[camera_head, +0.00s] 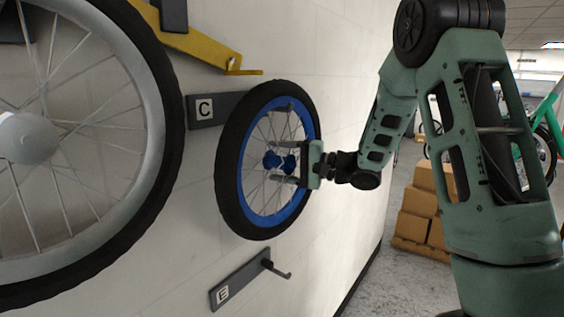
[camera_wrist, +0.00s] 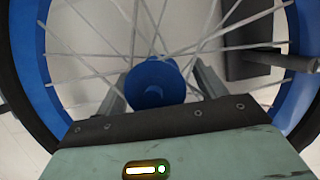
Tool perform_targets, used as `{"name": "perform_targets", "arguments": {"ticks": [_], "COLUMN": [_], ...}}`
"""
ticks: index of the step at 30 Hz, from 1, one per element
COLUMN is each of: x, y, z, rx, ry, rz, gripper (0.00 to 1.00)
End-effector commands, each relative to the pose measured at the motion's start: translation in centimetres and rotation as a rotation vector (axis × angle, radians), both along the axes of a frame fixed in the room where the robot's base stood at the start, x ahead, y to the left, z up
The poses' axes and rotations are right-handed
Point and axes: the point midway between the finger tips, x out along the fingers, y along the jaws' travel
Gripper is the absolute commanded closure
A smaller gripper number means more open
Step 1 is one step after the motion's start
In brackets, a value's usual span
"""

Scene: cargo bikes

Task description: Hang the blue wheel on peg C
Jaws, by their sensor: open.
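The blue wheel (camera_head: 274,160), with blue rim, blue hub and black tyre, is upright against the wall in the head view. Its blue hub also shows in the wrist view (camera_wrist: 152,80). The label plate of peg C (camera_head: 205,109) is partly behind the tyre. A dark peg (camera_head: 283,104) appears through the spokes just inside the upper rim; in the wrist view it is at upper right (camera_wrist: 278,60). I cannot tell whether the rim rests on it. My gripper (camera_head: 283,164) is open, its fingers among the spokes on either side of the hub, apart from it.
An empty peg E (camera_head: 275,268) is below the wheel. A large grey wheel (camera_head: 155,130) hangs close on the left. A yellow bracket (camera_head: 205,45) juts out above. Cardboard boxes (camera_head: 420,205) and a green bike (camera_head: 545,120) stand behind my arm at right.

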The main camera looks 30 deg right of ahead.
Motion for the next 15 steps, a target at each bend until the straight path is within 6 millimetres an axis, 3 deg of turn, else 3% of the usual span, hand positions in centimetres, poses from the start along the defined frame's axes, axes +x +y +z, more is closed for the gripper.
{"name": "perform_targets", "arguments": {"ticks": [7, 15], "x": [-1.4, -6.2], "y": [-1.3, -5.1], "z": [-0.2, -0.3], "rx": [-0.002, -0.001], "ry": [-0.003, -0.005], "rz": [-0.004, -0.005], "gripper": [0.30, 0.30]}}
